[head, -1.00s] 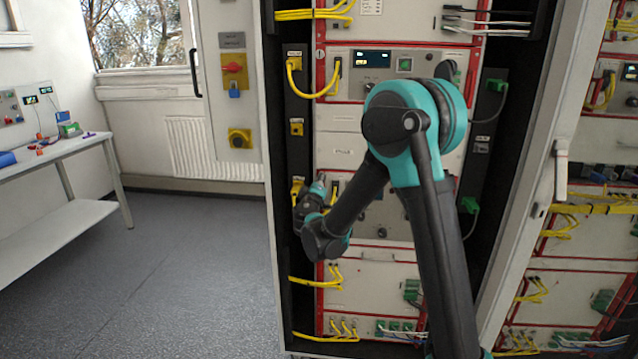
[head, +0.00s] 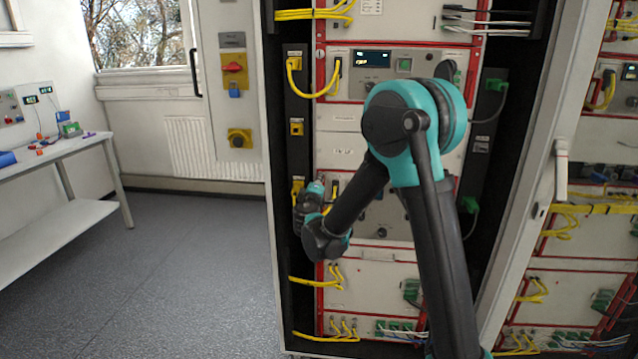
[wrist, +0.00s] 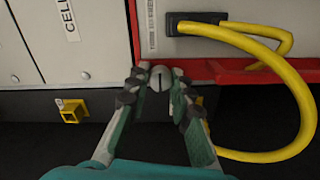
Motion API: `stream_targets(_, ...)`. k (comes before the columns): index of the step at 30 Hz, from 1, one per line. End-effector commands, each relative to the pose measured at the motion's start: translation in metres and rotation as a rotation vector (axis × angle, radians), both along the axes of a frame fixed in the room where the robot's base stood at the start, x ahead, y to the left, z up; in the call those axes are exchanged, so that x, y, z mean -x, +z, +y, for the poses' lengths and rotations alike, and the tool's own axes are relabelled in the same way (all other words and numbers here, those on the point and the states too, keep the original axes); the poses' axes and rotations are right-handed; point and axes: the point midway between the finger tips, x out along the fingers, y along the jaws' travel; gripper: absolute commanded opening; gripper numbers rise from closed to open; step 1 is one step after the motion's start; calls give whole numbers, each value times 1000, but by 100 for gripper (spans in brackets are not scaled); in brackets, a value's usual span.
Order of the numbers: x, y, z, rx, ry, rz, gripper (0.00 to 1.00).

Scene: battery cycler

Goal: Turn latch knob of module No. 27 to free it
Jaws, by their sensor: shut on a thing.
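The latch knob (wrist: 160,78), a small round silver part with a dark slot across it, sits at the red frame edge in the wrist view. My gripper (wrist: 161,79) is shut on the knob, one dark-padded finger on each side of it. In the head view my gripper (head: 316,190) is at the left edge of the rack, at a middle-height module. My wrist and arm cover part of that module there, and the knob cannot be made out. I cannot read a module number.
A thick yellow cable (wrist: 300,105) loops close to the right of my fingers in the wrist view, from a dark connector (wrist: 195,22). A yellow socket (wrist: 72,111) is on the dark rail to the left. The rack door (head: 541,165) stands open at right.

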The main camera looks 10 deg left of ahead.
Motion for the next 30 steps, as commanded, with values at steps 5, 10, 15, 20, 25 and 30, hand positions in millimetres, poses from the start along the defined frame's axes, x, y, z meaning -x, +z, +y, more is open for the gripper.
stream_targets(5,0,0,0,-1,1,1,30)
stream_targets(10,0,0,0,-1,1,0,30)
stream_targets(15,5,0,1,-1,1,0,30)
stream_targets(20,26,0,2,-1,3,0,30)
stream_targets(25,62,0,3,-1,4,0,30)
stream_targets(30,94,0,4,-1,4,0,30)
